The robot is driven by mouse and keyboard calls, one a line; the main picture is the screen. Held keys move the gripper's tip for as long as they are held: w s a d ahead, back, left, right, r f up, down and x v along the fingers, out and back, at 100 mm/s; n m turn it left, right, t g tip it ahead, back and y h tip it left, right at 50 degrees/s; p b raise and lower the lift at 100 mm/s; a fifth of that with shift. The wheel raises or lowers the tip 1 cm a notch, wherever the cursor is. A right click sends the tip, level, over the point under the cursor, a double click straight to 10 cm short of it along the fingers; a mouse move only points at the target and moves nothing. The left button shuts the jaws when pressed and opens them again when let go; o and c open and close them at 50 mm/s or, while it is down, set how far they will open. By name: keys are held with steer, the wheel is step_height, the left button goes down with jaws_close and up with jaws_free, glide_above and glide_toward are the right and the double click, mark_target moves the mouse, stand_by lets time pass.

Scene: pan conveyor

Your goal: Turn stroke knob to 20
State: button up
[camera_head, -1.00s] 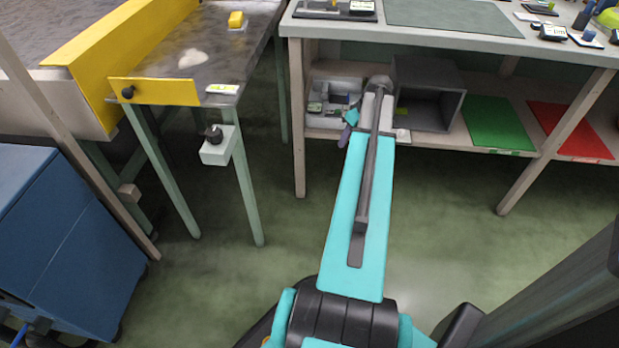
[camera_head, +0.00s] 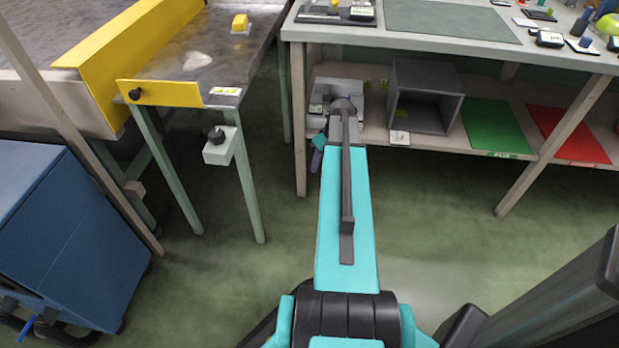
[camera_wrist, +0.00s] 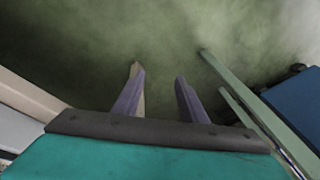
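A black knob (camera_head: 216,135) sits on a pale green box (camera_head: 220,152) fixed to a leg of the metal-topped table. I cannot read a label or scale on either, so I cannot tell which is the stroke knob. My gripper (camera_wrist: 158,82) is open and empty in the wrist view, its two purple fingers apart above the green floor. In the head view a purple finger (camera_head: 316,160) shows right of the box knob, well apart from it, partly hidden by my arm.
The metal-topped table (camera_head: 185,70) carries a yellow block (camera_head: 239,22). A workbench (camera_head: 300,30) with a lower shelf stands right of it, holding a grey open bin (camera_head: 425,112). A blue cabinet (camera_head: 65,240) stands at left. Floor between table and bench is clear.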

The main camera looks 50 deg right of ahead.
steer(key=a+f+p, duration=0.1)
steer(key=a+f, duration=0.2)
steer(key=a, duration=0.3)
steer(key=shift+w+a+g, duration=0.15)
steer(key=shift+a+g, duration=0.2)
steer(key=shift+g, duration=0.05)
steer(key=s+a+g+p, duration=0.25)
steer(key=a+p, duration=0.45)
steer(key=a, duration=0.6)
steer(key=s+a+g+p, duration=0.25)
steer(key=a+p, duration=0.35)
steer(key=a, duration=0.7)
steer(key=s+a+r+n+g+h+p, duration=0.1)
steer(key=s+a+r+g+p, duration=0.1)
steer(key=s+a+p, duration=0.8)
steer(key=s+a+r, duration=0.1)
steer(key=s+a, duration=0.3)
steer(key=s, duration=0.2)
steer(key=shift+n+p, duration=0.35)
steer(key=shift+n, duration=0.05)
